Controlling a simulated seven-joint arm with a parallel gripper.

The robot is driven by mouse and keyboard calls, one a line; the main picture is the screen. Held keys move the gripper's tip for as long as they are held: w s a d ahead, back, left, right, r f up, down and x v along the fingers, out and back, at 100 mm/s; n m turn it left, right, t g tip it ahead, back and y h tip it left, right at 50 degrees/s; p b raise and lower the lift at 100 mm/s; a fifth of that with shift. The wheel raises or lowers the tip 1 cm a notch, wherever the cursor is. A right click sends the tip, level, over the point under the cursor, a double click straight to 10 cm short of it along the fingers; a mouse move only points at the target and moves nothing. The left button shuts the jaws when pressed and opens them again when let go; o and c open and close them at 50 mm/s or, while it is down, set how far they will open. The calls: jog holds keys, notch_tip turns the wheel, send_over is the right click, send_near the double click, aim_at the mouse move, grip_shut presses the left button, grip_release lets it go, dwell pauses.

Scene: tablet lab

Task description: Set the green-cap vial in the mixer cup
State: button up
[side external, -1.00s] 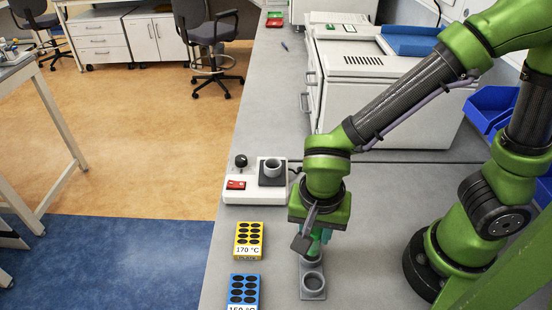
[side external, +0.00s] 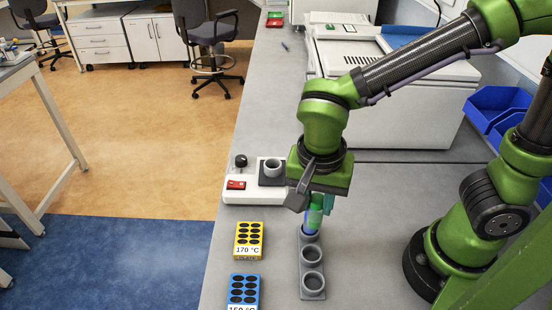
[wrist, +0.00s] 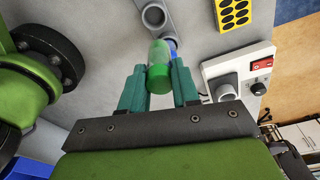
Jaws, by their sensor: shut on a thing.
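The green-cap vial (side external: 313,217) has a clear body with blue at its lower end. My gripper (side external: 319,203) is shut on it near the cap, and in the wrist view the green cap (wrist: 158,76) shows between the two teal fingers. The vial is raised over the far end of the grey rack (side external: 312,268); whether its lower tip is clear of the far holder I cannot tell. The mixer cup (side external: 272,168) is a grey ring on the white mixer, left of and beyond my gripper. It looks empty, and it also shows in the wrist view (wrist: 226,91).
The white mixer (side external: 257,193) has a red switch (side external: 236,185) and a black knob. A yellow block (side external: 248,240) and a blue block (side external: 243,290) lie left of the rack. A large white machine (side external: 390,105) stands behind. Bench between rack and mixer is clear.

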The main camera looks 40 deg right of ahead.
jog(key=w+d+r, duration=0.1)
jog(key=w+d, duration=0.3)
jog(key=w, duration=0.6)
jog(key=w+d+r, duration=0.1)
jog(key=w+d, duration=0.3)
jog(key=w, duration=0.5)
jog(key=shift+n, duration=0.4)
jog(key=shift+w+a+f, duration=0.1)
jog(key=shift+w+f, duration=0.05)
jog(key=shift+f, duration=2.55)
jog(key=shift+f, duration=0.4)
jog(key=o, duration=1.1)
jog(key=shift+o, duration=0.3)
jog(key=o, duration=0.3)
jog(key=shift+o, duration=0.2)
